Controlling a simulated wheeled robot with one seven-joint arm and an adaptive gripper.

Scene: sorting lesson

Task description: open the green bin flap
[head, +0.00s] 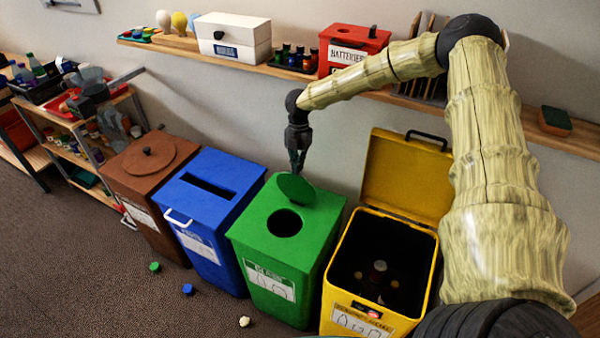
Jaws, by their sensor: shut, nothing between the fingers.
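The green bin (270,250) stands between the blue bin and the yellow bin. Its round green flap (296,188) is tilted up at the back of the lid, and the dark round hole (285,223) in front of it is uncovered. My gripper (297,170) points down just above and behind the flap. Its fingers are shut and empty. The fingertips are close to the flap's upper edge; I cannot tell whether they touch it.
The yellow bin (335,272) at the right has its lid (405,175) raised and holds some dark items. The blue bin (225,182) and brown bin (125,190) stand at the left. A wall shelf (200,50) runs behind. Small caps (188,289) lie on the floor.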

